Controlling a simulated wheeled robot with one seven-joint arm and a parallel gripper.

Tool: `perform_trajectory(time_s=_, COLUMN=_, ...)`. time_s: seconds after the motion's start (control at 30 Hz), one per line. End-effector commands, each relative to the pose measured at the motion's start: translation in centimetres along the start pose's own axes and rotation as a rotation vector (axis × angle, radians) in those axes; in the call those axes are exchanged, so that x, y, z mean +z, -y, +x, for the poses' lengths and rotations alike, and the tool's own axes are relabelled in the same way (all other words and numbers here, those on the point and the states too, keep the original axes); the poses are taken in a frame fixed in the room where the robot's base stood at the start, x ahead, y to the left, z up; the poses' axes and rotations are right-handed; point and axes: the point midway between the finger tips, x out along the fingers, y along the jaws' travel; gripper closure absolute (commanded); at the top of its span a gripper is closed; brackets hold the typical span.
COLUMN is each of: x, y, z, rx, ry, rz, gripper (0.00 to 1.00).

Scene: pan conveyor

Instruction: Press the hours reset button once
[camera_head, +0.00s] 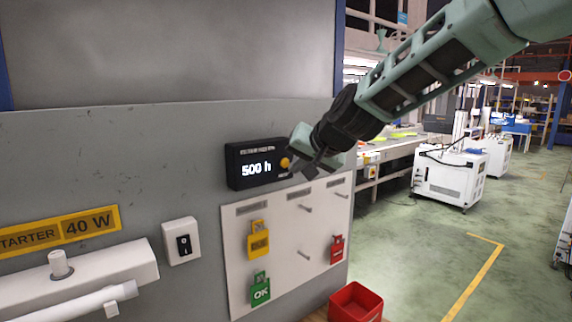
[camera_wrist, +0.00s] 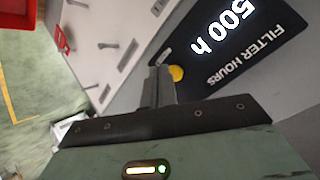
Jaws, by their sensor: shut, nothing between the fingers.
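The hour meter (camera_head: 240,182) is a black box on the grey panel, its display reading "500 h". Its yellow round reset button (camera_head: 285,163) is at the right end of its face. The meter (camera_wrist: 215,75) shows upside down in the wrist view, labelled "FILTER HOURS", with the yellow button (camera_wrist: 177,73) at its lower left. My gripper (camera_head: 296,165) is shut and empty, just right of the button in the head view. In the wrist view the fingertips (camera_wrist: 160,72) are right beside the button. I cannot tell whether they touch it.
Below the meter is a white tag board (camera_head: 285,225) with pegs, and yellow, green and red tags. A white switch (camera_head: 181,241) and a lamp fitting (camera_head: 100,275) are at left. A red bin (camera_head: 355,302) stands below. Open floor lies to the right.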

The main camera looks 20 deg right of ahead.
Motion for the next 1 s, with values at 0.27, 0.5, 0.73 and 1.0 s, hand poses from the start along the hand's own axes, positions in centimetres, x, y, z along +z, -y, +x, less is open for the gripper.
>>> perform_trajectory(time_s=0.27, x=-0.26, y=0.25, z=0.36, rx=0.000, ry=0.000, rz=0.000, gripper=1.00)
perform_trajectory(time_s=0.5, x=-0.37, y=0.39, z=0.66, rx=0.000, ry=0.000, rz=0.000, gripper=1.00)
perform_trajectory(time_s=0.73, x=-0.38, y=0.39, z=0.67, rx=0.000, ry=0.000, rz=0.000, gripper=1.00)
perform_trajectory(time_s=1.0, x=-0.48, y=0.50, z=0.89, rx=0.000, ry=0.000, rz=0.000, gripper=1.00)
